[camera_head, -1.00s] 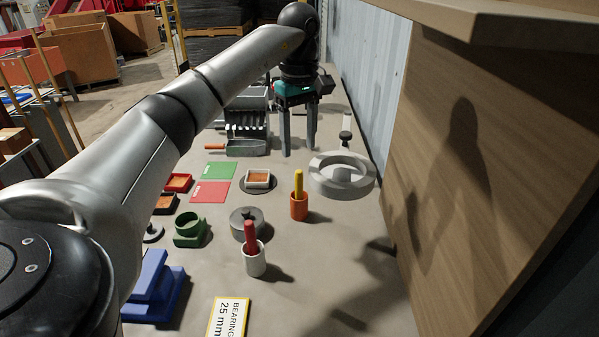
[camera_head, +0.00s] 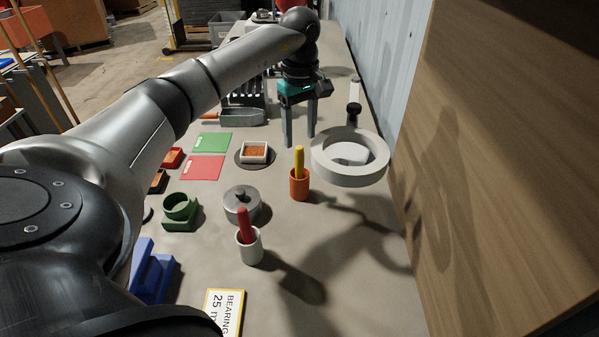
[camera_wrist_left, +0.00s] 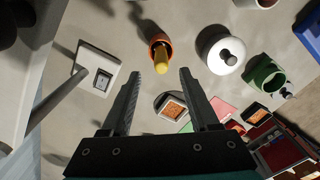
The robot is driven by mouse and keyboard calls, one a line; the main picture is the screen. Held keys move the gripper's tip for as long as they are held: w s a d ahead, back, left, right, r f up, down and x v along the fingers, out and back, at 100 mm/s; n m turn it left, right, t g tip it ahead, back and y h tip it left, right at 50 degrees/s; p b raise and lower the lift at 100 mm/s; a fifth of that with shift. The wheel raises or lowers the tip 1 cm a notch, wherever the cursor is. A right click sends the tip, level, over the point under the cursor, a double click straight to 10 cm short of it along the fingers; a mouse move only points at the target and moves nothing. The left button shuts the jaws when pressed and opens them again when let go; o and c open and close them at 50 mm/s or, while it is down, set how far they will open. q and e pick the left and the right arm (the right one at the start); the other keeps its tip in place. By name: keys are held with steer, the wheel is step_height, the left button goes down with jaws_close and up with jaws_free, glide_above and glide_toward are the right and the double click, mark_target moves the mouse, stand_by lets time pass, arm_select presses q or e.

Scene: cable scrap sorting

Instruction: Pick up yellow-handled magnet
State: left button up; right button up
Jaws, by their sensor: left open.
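The yellow-handled magnet (camera_head: 299,161) stands upright in an orange cup (camera_head: 299,186) on the table. Its yellow handle also shows in the left wrist view (camera_wrist_left: 161,62), with the orange cup (camera_wrist_left: 157,41) around its base. My left gripper (camera_head: 300,141) is open and empty, fingers pointing down, behind the magnet as the head camera sees it. In the left wrist view the yellow handle lies between the lines of the two fingers (camera_wrist_left: 161,75), just beyond their tips and not touched. The part of the magnet inside the cup is hidden. My right gripper is out of view.
A white ring on a stand (camera_head: 372,168) is close right of the cup, and a wooden panel (camera_head: 480,180) rises at the right. A red-handled tool (camera_head: 244,224) in a white cup (camera_head: 249,250) and a round grey lidded pot (camera_head: 241,207) stand nearer.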

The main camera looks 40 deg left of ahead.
mark_target(299, 147)
arm_select(q)
steer(key=shift+s+f, duration=0.1)
steer(key=shift+f, duration=2.65)
jaws_close()
